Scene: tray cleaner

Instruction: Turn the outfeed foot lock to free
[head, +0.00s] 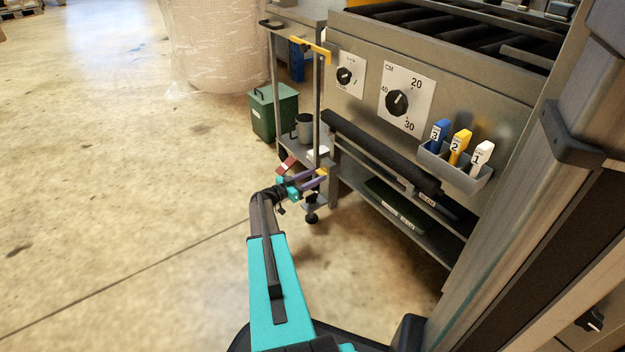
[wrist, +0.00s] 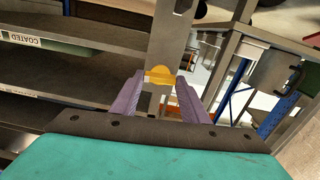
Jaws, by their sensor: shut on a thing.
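A small yellow piece (wrist: 160,74), which looks like the handle of the outfeed foot lock, sits low on a grey metal post (wrist: 168,45). It also shows in the head view (head: 322,171), at the foot of the upright by the machine's left end. My gripper (wrist: 158,88) has its purple fingers on either side of the yellow piece and is shut on it. In the head view my gripper (head: 316,177) reaches it from the near left. No free or locked marking is readable, so the lock's setting cannot be told.
A wheeled cart (head: 294,153) with a grey can (head: 304,127) stands just beyond my gripper. A green bin (head: 273,112) is left of it. The machine's lower shelf (head: 400,213) lies to the right. The floor at the left is clear.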

